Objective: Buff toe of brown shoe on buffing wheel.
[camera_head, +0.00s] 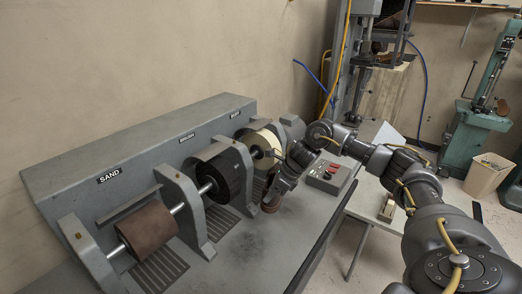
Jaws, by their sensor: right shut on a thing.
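My right gripper (273,190) reaches in from the right and is shut on the brown shoe (270,205), of which only a small part shows beneath the gripper. The cream buffing wheel (259,138) sits on the machine's shaft at its far end, just behind and left of my gripper. The shoe is close to the wheel's lower right side. My gripper hides most of the shoe, so I cannot tell whether its toe touches the wheel. My left gripper is not in view.
The grey machine (150,135) also carries a brown sanding drum (148,229) and a dark brush wheel (222,172), with metal supports between them. A red-button control box (328,177) stands right of my gripper. The machine's front ledge (255,250) is clear.

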